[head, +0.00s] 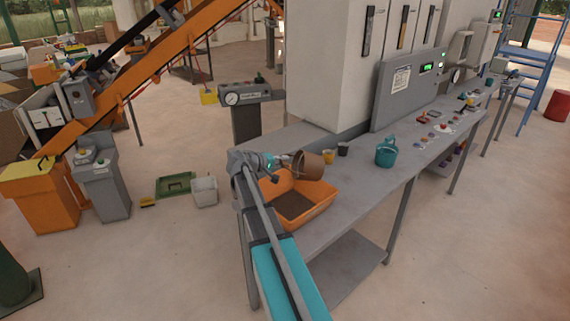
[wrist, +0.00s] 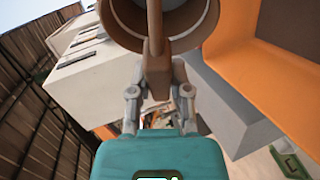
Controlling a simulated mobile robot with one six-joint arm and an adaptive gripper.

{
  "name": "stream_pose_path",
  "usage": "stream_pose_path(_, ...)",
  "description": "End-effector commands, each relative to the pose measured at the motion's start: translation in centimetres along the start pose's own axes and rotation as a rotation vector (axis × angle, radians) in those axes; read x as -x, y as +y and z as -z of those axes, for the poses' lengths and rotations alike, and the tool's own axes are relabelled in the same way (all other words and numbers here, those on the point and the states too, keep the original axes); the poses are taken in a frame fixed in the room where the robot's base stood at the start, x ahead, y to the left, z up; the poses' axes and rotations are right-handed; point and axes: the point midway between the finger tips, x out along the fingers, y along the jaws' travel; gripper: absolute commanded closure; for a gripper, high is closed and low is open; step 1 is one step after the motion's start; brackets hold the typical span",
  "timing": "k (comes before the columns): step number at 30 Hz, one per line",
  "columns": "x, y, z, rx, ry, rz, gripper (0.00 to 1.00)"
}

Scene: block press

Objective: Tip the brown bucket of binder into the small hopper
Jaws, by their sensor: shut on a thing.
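The brown bucket (head: 310,166) is tipped on its side above an orange tub (head: 326,191) at the bench's near end. The tub has dark brown material in it and may be the small hopper; I cannot tell for certain. My gripper (head: 287,161) is shut on the bucket's handle, to the left of the bucket. In the wrist view my gripper (wrist: 157,92) pinches the brown handle, and the bucket (wrist: 203,14) shows at the top with a dark inside. I cannot see binder in it or falling from it.
A yellow cup (head: 329,157), a dark cup (head: 343,149) and a teal bucket (head: 386,153) stand on the grey bench (head: 372,186). A grey cabinet (head: 335,60) rises behind. A gauge post (head: 246,106) stands beyond the bench's left side. Open floor lies in front.

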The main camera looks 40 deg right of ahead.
Motion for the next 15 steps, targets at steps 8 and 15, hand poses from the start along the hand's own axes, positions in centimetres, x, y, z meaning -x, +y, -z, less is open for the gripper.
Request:
stream_pose_path(8,0.1,-0.9,0.1,0.020,0.000,-0.048,1.00)
stream_pose_path(15,0.2,-1.4,0.1,0.036,0.000,-0.086,1.00)
